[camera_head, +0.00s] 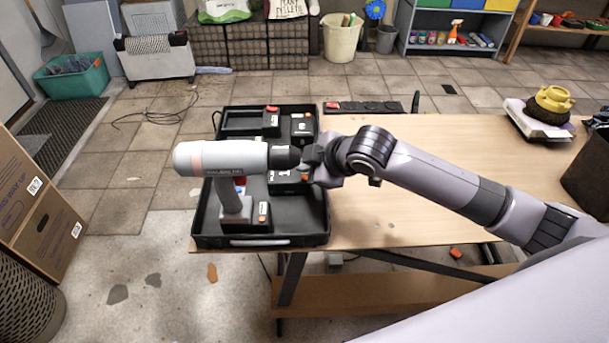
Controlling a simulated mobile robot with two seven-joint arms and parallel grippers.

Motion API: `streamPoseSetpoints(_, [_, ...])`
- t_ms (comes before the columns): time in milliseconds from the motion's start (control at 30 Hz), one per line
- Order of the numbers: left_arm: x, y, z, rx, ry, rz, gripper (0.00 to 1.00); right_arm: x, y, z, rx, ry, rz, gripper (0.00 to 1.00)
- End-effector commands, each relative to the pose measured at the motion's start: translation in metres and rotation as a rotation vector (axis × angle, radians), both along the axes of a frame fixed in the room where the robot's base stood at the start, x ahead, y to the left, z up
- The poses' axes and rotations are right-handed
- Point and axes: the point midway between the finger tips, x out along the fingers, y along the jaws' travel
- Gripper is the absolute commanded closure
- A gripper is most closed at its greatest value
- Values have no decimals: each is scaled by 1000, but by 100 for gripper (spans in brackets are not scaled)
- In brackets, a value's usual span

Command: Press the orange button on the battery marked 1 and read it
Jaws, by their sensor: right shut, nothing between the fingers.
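An open black case (325,225) on the wooden bench holds several dark batteries with orange or red buttons. A battery (285,177) with a small white mark, possibly a 1, lies mid-case, partly hidden by the drill and my right gripper. My right gripper (314,166) is shut and empty, beside that battery's right end; I cannot tell if it touches. A white and grey drill (225,158) stands upright in the case, its black nose pointing at the gripper. Another battery (303,128) lies farther back, and a battery (263,214) with an orange button is beside the drill's foot.
A dark strip (370,107) with a red end lies at the bench's back edge. A yellow object (550,104) sits at the back right. The bench top (440,140) behind my right arm is mostly clear. Cardboard boxes (35,200) stand on the left floor.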

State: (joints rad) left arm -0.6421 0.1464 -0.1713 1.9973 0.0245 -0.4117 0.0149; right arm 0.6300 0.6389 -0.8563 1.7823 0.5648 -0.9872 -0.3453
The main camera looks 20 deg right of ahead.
Motion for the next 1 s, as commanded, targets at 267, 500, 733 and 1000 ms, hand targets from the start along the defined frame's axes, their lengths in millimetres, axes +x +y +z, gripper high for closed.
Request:
streamPoseSetpoints(267, [0,0,0,0,-1,0,57,0,0,0,0,0,0,100])
streamPoseSetpoints(500, [0,0,1,-1,-2,-1,57,0,0,0,0,0,0,100])
streamPoseSetpoints(733, [1,-1,2,-1,-3,-1,57,0,0,-2,-1,1,0,100])
streamPoseSetpoints(1000, [1,-1,5,-2,-3,-2,57,0,0,-9,0,1,1,100])
